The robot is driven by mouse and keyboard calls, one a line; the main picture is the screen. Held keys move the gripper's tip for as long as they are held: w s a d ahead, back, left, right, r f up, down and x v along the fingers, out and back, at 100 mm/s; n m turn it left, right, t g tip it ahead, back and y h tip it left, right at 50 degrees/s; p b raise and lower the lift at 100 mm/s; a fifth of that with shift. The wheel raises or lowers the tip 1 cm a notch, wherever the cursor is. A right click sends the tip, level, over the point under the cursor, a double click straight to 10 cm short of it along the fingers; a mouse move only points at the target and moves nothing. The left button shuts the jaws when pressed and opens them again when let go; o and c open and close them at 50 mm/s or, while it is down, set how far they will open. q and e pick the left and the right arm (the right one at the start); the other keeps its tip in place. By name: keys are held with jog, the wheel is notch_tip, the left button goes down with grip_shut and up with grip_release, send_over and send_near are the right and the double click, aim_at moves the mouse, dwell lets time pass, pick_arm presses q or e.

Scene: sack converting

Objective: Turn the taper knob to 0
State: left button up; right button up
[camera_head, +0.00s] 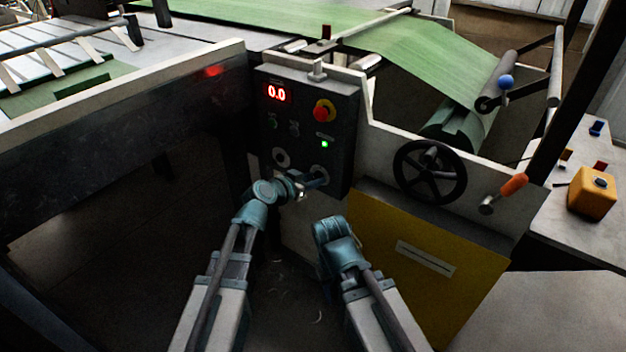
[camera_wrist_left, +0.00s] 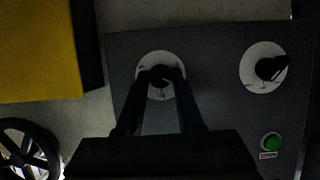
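The dark control panel (camera_head: 343,110) has two knobs on round white dials. The left knob (camera_head: 281,157) stands clear. My left gripper (camera_head: 318,178) is at the lower right dial and partly covers it. In the left wrist view, turned over relative to the head view, my left gripper's fingers (camera_wrist_left: 160,82) straddle this knob (camera_wrist_left: 161,76), one on each side. I cannot tell whether they press on it. The other knob (camera_wrist_left: 272,68) shows free there. Dial markings are too small to read. My right gripper (camera_head: 330,229) is low, apart from the panel; its fingers are not clear.
The panel's red display (camera_head: 277,93) reads 0.0. A red emergency button (camera_head: 324,110) and a lit green lamp (camera_head: 324,144) sit above the knobs. A black handwheel (camera_head: 430,172), an orange handle (camera_head: 513,185) and a yellow cover (camera_head: 420,285) lie to the right.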

pick_arm(q)
grip_shut()
jog(key=shift+w+a+f+n+g+h, duration=0.1)
jog(key=shift+n+g+h, duration=0.2)
jog(key=shift+n+h, duration=0.4)
jog(key=shift+w+a+f+n+g+h+b, duration=0.1)
jog(key=shift+n+g+h+b, duration=0.25)
jog(key=shift+n+h+b, duration=1.05)
jog(key=shift+a+f+n+g+h+b, duration=0.1)
jog(key=shift+n+g+h+b, duration=0.6)
jog(key=shift+n, duration=1.4)
jog(key=shift+t, duration=0.35)
